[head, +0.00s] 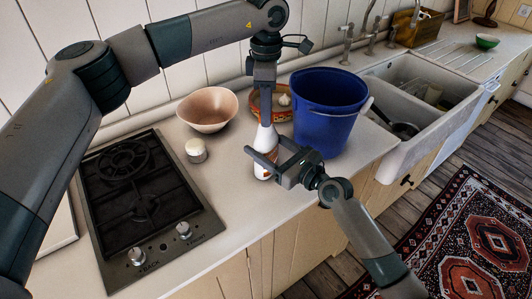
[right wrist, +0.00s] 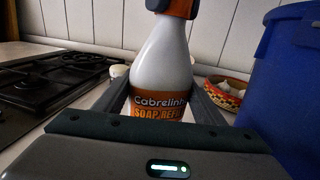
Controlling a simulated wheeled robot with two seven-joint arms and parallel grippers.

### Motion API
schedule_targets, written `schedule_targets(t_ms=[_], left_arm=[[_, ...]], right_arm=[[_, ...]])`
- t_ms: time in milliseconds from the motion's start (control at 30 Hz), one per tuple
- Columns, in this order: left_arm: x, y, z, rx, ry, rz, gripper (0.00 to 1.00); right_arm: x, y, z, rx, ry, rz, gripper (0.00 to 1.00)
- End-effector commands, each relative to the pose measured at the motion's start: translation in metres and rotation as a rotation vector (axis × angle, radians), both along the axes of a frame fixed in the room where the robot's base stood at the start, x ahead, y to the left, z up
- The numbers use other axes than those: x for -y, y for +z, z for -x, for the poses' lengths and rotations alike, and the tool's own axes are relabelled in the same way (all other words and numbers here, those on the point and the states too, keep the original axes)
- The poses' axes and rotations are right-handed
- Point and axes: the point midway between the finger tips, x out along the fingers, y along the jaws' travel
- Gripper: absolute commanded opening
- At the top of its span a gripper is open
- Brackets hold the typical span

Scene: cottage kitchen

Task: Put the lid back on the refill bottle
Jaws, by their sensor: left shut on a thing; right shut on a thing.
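The refill bottle (head: 264,139) is white with an orange label reading "SOAP REFILL" in part. It stands upright on the counter; its body also shows in the right wrist view (right wrist: 160,65). My right gripper (head: 266,161) is shut around the bottle's body, one finger on each side. My left gripper (head: 265,118) points straight down over the bottle's top and is shut. In the right wrist view, an orange-brown piece, seemingly the lid (right wrist: 180,8), shows between dark fingers at the bottle's neck. Whether it is seated on the neck is hidden by the fingers and the frame edge.
A blue bucket (head: 328,116) stands close right of the bottle. A patterned bowl (head: 283,113) with garlic is behind. A pinkish bowl (head: 207,108), a small white jar (head: 196,151) and the gas hob (head: 145,205) are left. The sink (head: 408,102) lies further right.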

Motion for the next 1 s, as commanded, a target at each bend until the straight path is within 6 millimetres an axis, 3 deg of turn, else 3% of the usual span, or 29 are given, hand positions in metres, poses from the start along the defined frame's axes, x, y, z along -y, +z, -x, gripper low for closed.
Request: schedule_targets(t_ms=[800,900,1000], left_arm=[[-0.001,-0.0006,-0.0004,0.002,-1.251,-0.001,0.02],[-0.0011,-0.0007,-0.0004,0.002,-1.365,0.0,0.02],[-0.0011,-0.0007,-0.0004,0.002,-1.357,0.0,0.02]], right_arm=[[-0.0005,-0.0003,0.0005,-0.001,0.001,0.001,0.01],[-0.0006,-0.0004,0.0006,-0.001,0.001,0.001,0.01],[-0.0006,-0.0004,0.0006,-0.001,0.001,0.001,0.01]])
